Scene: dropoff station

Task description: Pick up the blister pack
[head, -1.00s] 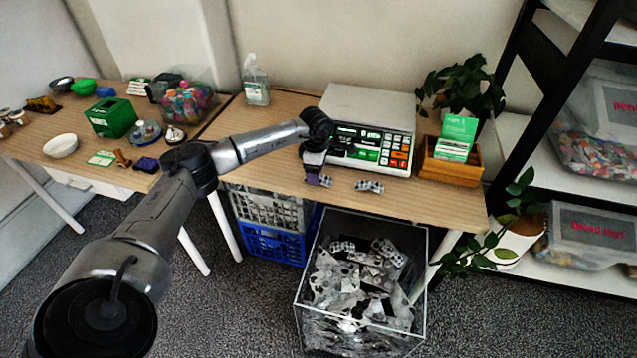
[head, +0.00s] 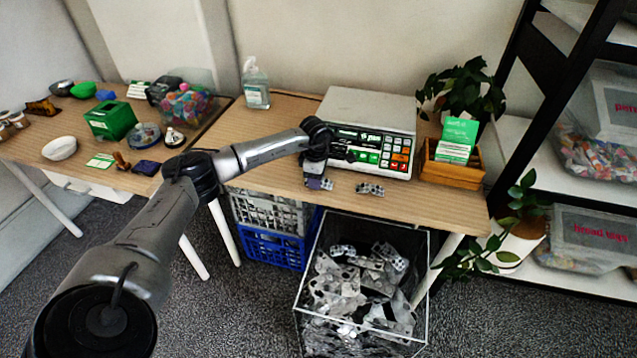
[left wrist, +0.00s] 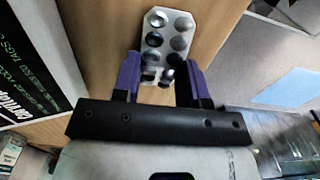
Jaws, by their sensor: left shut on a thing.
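A silver blister pack (left wrist: 168,35) with round bubbles lies between the two purple fingers of my left gripper (left wrist: 163,62) in the left wrist view. The gripper is shut on it, and the pack's far end sticks out past the fingertips. In the head view my left gripper (head: 317,184) points down at the table in front of the scale, and the held pack (head: 327,184) shows just right of the fingers. A second blister pack (head: 370,189) lies on the table to the right, apart from the gripper. My right gripper is not in view.
The scale (head: 366,125) stands right behind the gripper. A wooden card box (head: 452,172) and a plant are to the right. A clear bin (head: 362,290) of blister packs stands on the floor in front of the table, beside stacked crates (head: 272,248).

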